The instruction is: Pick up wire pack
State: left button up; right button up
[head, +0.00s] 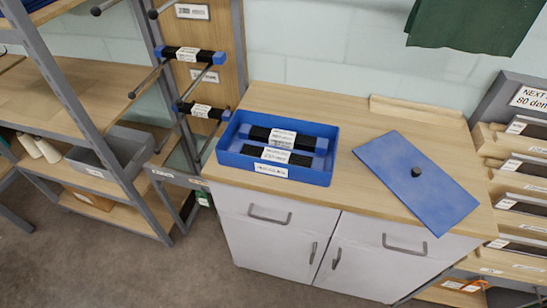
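Two wire packs, black with white labels and blue ends, lie side by side in an open blue box on the cabinet top: the rear pack (305,142) and the front pack (302,160). The blue box (262,178) has a white label on its front wall. Two similar packs rest on the pegs of the rack at left, an upper pack (207,56) and a lower pack (187,107). Neither of my grippers is in view.
A blue lid (437,196) with a black knob lies flat on the wooden cabinet top (352,114), right of the box. Grey-framed shelves (65,75) with a grey bin (97,178) stand at left. A slotted rack (487,140) with labelled trays stands at right.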

aim_at(286, 156)
jog(key=i+j, duration=0.1)
jog(key=j, duration=0.85)
jog(key=i+j, duration=0.15)
jog(key=j, duration=0.3)
